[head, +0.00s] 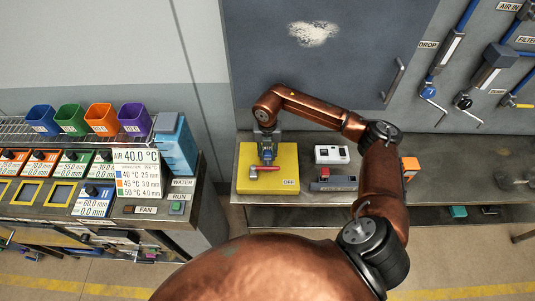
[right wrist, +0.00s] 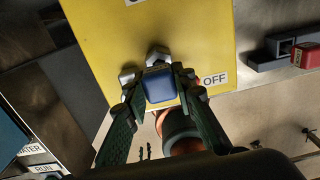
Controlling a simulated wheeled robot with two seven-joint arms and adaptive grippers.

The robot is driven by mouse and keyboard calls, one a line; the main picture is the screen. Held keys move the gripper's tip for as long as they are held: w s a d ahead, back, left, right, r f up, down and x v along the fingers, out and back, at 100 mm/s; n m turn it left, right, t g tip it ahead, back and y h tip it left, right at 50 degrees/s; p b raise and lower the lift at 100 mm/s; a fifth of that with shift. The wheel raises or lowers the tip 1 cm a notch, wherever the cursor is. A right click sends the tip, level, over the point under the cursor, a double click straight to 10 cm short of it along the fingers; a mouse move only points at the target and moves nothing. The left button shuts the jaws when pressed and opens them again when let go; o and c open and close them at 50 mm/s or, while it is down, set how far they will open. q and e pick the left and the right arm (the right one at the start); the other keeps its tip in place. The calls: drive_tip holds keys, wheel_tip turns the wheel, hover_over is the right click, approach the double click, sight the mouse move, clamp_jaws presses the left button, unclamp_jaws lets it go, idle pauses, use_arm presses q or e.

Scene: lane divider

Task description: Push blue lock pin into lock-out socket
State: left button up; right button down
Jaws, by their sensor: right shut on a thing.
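The blue lock pin (right wrist: 159,86) shows as a blue block between the fingers of my right gripper (right wrist: 160,82) in the right wrist view. My right gripper is shut on it, with a finger on either side. In the head view my right gripper (head: 267,150) points down over the yellow lock-out box (head: 284,160), which carries an OFF label (head: 289,182). A red handle (head: 265,168) lies just in front of the gripper on this box. The socket is hidden under the gripper, so I cannot tell how deep the pin sits. My left gripper is out of view.
A white device (head: 332,154) and a dark block with a red part (head: 334,180) stand right of the yellow box on the grey bench (head: 225,190). A control panel (head: 120,205) with coloured bins stands at the left. A grey cabinet wall rises behind.

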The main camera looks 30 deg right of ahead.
drive_tip(key=shift+f+b, duration=0.3)
drive_tip(key=shift+f, duration=0.15)
drive_tip(key=c, duration=1.5)
unclamp_jaws()
drive_tip(key=shift+c, duration=0.2)
wheel_tip(320, 180, up, 12)
drive_tip(key=shift+r, duration=0.1)
